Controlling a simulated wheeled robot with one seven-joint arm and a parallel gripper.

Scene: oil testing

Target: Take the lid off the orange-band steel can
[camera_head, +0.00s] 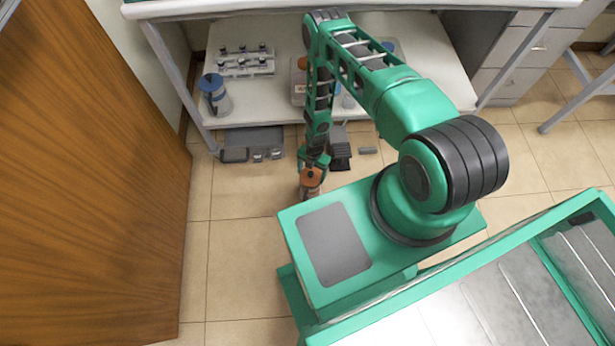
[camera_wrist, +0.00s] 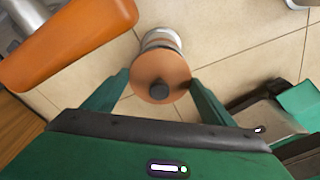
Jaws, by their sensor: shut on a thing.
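My gripper (camera_head: 312,168) points down in front of the bench, its two green fingers on either side of an orange lid (camera_wrist: 160,78) with a dark round knob. The fingers are shut on the lid. The orange piece also shows at the gripper in the head view (camera_head: 311,180). A steel can (camera_wrist: 160,38) shows just beyond the lid in the wrist view, and its body (camera_head: 309,193) shows below the orange in the head view. I cannot tell whether lid and can are touching or apart, nor what the can rests on.
A large orange rounded piece (camera_wrist: 70,42) beside bright metal fills the upper left of the wrist view. The bench shelf (camera_head: 270,98) holds a blue-topped jar (camera_head: 215,98) and a rack (camera_head: 244,62). A grey case (camera_head: 252,142) is below. A wooden door (camera_head: 85,180) stands left. Tiled floor (camera_head: 240,240) is clear.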

